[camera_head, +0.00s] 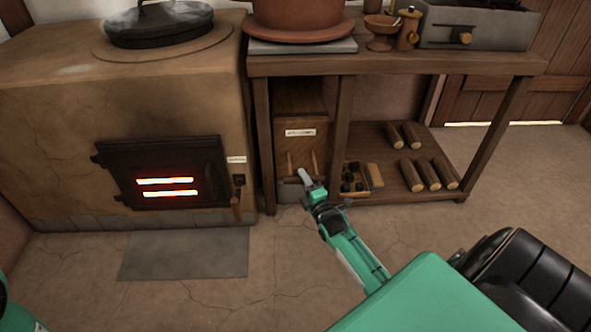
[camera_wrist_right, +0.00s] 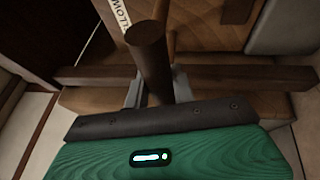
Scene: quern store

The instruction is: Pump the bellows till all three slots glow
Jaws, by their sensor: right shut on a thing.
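The stove door (camera_head: 165,165) shows two slots glowing orange-white, one above the other; I cannot make out a third lit slot. The bellows (camera_head: 301,110) is a wooden box with a label, standing under the table to the right of the stove. My right gripper (camera_head: 306,178) reaches low to the front of the bellows. In the right wrist view its fingers are shut on a dark round wooden handle (camera_wrist_right: 150,62), which hides part of the label behind it. My left gripper is out of view; only a bit of green shows at the lower left edge.
The table (camera_head: 400,66) holds a terracotta pot (camera_head: 300,15), a small bowl (camera_head: 382,30) and a grey box. Its lower shelf holds several logs (camera_head: 412,175) and a tray of dark lumps (camera_head: 355,180). A grey floor plate (camera_head: 185,255) lies before the stove.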

